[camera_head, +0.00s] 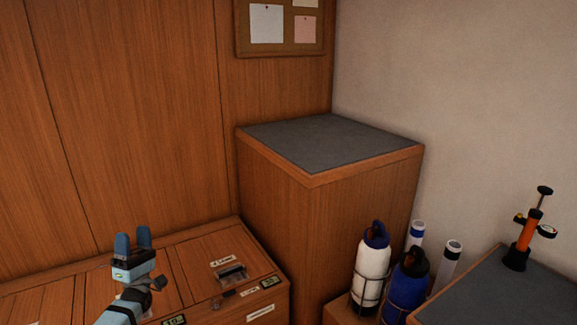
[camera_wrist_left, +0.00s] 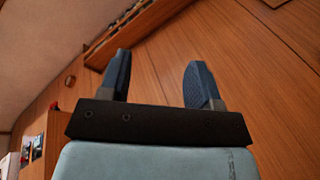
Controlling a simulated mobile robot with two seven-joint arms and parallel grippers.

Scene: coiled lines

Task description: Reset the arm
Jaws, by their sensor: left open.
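My left gripper (camera_head: 133,243) shows at the lower left of the head view, raised over the low wooden cabinet top with its fingers pointing up. It also shows in the left wrist view (camera_wrist_left: 157,82), where its two blue fingers stand apart with nothing between them. My left arm comes in from the bottom edge. My right gripper is in neither view.
A low wooden cabinet (camera_head: 205,262) with labelled lids lies below the left gripper. A taller wooden block (camera_head: 335,142) with a grey top stands beside it. White (camera_head: 372,262) and blue (camera_head: 406,290) bottles sit in racks, and an orange pump (camera_head: 527,232) stands on a grey-topped surface at right.

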